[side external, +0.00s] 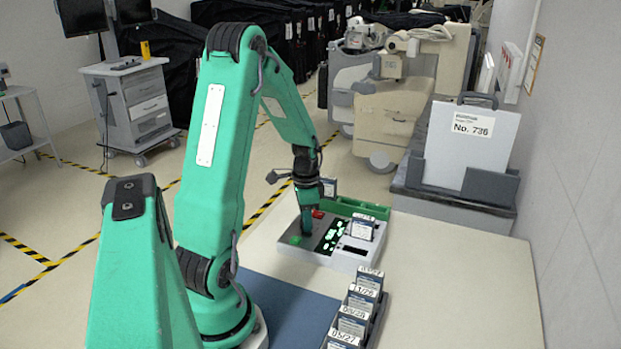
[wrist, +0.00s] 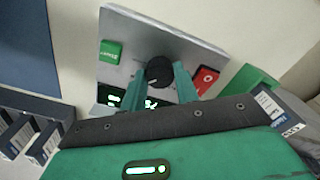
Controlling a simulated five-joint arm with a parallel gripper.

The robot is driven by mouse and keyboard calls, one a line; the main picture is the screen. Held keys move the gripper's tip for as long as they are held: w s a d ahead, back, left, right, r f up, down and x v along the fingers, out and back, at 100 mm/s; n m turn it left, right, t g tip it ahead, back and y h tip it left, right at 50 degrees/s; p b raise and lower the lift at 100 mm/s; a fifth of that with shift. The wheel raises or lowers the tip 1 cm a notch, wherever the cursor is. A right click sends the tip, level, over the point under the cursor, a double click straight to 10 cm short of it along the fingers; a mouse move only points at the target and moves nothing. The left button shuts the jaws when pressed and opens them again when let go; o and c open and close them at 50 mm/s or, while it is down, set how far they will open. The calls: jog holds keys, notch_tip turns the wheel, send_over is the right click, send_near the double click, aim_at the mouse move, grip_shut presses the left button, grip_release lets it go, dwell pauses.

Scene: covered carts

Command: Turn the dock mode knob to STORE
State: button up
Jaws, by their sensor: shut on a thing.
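The dock (side external: 343,262) is a light grey box on the table, also seen in the wrist view (wrist: 189,38). The dock mode knob (wrist: 160,70) is black and round, with a pale mark on it. My gripper (wrist: 162,76) has its green fingers on either side of the knob and is shut on it. In the side external view my gripper (side external: 306,228) reaches down onto the dock and hides the knob. A green button (wrist: 110,51) and a red button (wrist: 206,79) flank the knob. A dark display (side external: 329,236) glows green. I cannot read any mode labels.
A labelled cartridge (side external: 360,228) stands upright in the dock. A green tray (side external: 371,209) lies behind it. A rack of several cartridges (side external: 356,312) stands at the front. A grey case marked No. 736 (side external: 468,155) is at the back right. The table's right side is clear.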

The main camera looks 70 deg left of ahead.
jog(key=shift+n, duration=0.4)
jog(key=n, duration=0.3)
jog(key=shift+n, duration=2.5)
jog(key=o, duration=1)
jog(key=shift+r, duration=3.95)
